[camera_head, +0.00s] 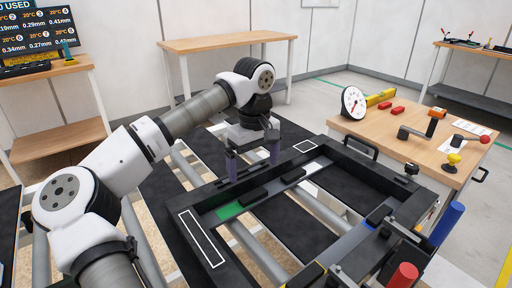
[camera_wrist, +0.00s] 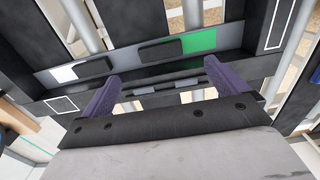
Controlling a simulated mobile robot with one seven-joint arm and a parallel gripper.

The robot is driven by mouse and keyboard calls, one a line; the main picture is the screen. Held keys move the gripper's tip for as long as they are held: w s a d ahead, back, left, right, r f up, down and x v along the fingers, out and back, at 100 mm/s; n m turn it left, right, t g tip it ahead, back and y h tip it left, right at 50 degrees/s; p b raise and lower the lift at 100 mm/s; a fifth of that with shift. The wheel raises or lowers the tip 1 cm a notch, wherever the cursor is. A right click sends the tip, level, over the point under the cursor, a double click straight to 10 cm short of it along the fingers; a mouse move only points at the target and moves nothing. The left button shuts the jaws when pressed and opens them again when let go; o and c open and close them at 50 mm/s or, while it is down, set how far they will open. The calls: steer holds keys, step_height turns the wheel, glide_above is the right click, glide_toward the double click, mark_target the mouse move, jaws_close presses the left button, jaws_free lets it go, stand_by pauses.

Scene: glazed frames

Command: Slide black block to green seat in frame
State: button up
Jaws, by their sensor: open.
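The dark frame (camera_head: 200,201) lies flat, with a grey strip along one inner side. The green seat (camera_head: 230,211) is a bright patch on that strip, and it also shows in the wrist view (camera_wrist: 199,41). A black block (camera_head: 254,196) sits directly beside the green seat; the wrist view shows it too (camera_wrist: 160,50). A second black block (camera_head: 292,175) sits farther along, beside a white patch (camera_head: 313,167). My gripper (camera_head: 252,164) is open and empty, fingers pointing down near the strip. In the wrist view my gripper (camera_wrist: 160,72) has its fingers spread wider than the nearer block, apart from it.
A blue patch (camera_head: 378,214) marks the frame's opposite side, near a red cylinder (camera_head: 403,276) and a blue cylinder (camera_head: 447,222). A wooden table (camera_head: 440,155) at right holds a dial gauge (camera_head: 354,102) and tools. Grey rollers run beneath the frame.

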mark_target(255, 196)
step_height(255, 196, down, 9)
steer(key=shift+r+p, duration=0.1)
steer(key=shift+p, duration=0.35)
steer(key=shift+c, duration=0.2)
steer(key=c, duration=1)
